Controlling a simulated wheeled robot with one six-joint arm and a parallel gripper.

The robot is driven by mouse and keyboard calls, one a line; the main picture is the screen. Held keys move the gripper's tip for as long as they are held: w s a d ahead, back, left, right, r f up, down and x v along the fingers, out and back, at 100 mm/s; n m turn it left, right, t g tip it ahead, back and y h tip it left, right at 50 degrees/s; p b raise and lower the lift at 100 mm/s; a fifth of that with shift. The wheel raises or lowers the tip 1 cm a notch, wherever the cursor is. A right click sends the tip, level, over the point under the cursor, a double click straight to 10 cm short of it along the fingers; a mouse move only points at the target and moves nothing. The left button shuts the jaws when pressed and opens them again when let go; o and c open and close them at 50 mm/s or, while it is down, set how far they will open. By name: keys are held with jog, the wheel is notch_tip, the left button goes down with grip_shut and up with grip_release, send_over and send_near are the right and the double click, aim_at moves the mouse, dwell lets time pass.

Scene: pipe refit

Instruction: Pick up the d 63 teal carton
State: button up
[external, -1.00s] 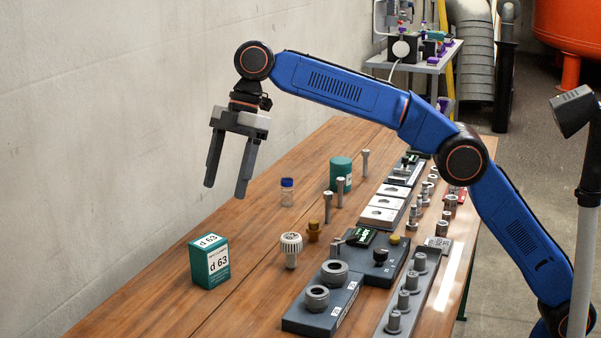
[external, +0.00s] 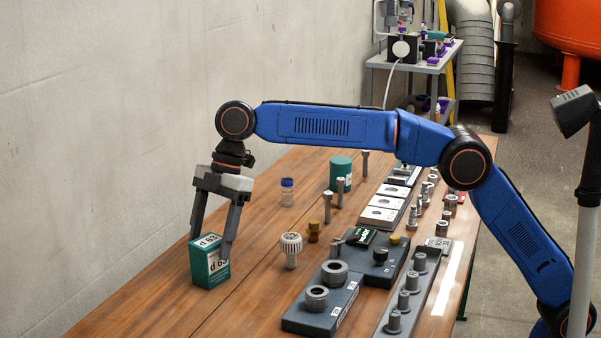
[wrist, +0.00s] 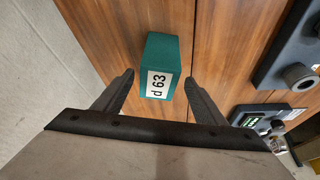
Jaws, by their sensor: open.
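The teal carton (external: 208,270) marked "d 63" stands upright on the wooden table in the external view. In the wrist view the carton (wrist: 161,55) lies ahead of the fingertips, between their lines. My gripper (external: 209,245) is open and reaches down at the carton. One finger overlaps the carton's right part in the external view, and the other comes down at its back left. In the wrist view my gripper (wrist: 158,80) has clear room on both sides of the carton. I cannot tell whether a finger touches it.
A dark block with rings (external: 321,318) lies at the front right. A pale wall (external: 90,130) runs along the left. The table front of the carton is clear.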

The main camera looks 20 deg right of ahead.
aim_at(200, 282)
jog(key=shift+x, duration=2.65)
jog(key=shift+a+r, duration=0.1)
jog(key=shift+a, duration=0.05)
jog(key=c, duration=1.4)
